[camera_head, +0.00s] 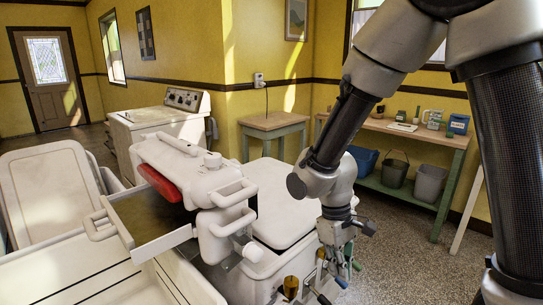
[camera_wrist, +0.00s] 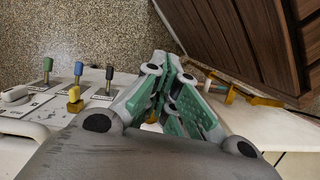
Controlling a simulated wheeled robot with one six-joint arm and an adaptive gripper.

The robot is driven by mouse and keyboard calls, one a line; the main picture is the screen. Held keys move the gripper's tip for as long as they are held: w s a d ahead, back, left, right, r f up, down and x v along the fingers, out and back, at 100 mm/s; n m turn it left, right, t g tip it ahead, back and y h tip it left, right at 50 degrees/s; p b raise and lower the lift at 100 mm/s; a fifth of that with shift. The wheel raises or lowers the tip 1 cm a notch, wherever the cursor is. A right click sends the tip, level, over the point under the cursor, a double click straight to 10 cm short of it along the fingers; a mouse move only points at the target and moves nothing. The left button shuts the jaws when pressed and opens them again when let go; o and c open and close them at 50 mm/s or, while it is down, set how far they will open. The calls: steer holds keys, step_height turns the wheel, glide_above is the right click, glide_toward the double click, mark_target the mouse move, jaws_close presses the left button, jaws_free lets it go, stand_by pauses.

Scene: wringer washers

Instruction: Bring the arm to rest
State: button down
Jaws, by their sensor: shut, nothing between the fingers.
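My arm comes in from the upper right in the head view, bent at the elbow, with its wrist low beside the white wringer washer (camera_head: 278,197). My gripper (camera_head: 345,262) points down near the washer's front right side, close to several small levers with coloured knobs. In the wrist view my gripper (camera_wrist: 170,70) has its green-padded fingers together, with nothing seen between them. A white lever panel (camera_wrist: 40,110) with blue, green and yellow knobs lies left of the fingers. I cannot tell whether the gripper touches the washer.
A green-legged bench (camera_head: 440,137) with small items stands at the right, with buckets (camera_head: 430,183) on its shelf. A small table (camera_head: 275,124) and a white stove-like appliance (camera_head: 165,125) stand behind. Speckled floor (camera_head: 400,245) is clear at right. Brown slatted wood (camera_wrist: 245,40) is close in the wrist view.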

steer(key=s+d+r+m+t, duration=0.3)
steer(key=s+d+r+m, duration=0.1)
steer(key=d+r, duration=0.6)
steer(key=s+d+r+m+t+y, duration=0.1)
steer(key=s+d+r+m+t, duration=0.2)
steer(key=d+r, duration=0.7)
step_height(320, 180, up, 2)
steer(key=shift+s+r+m, duration=0.2)
steer(key=shift+s+m, duration=0.2)
steer(key=shift+s, duration=0.35)
steer(key=c, duration=2.2)
jaws_free()
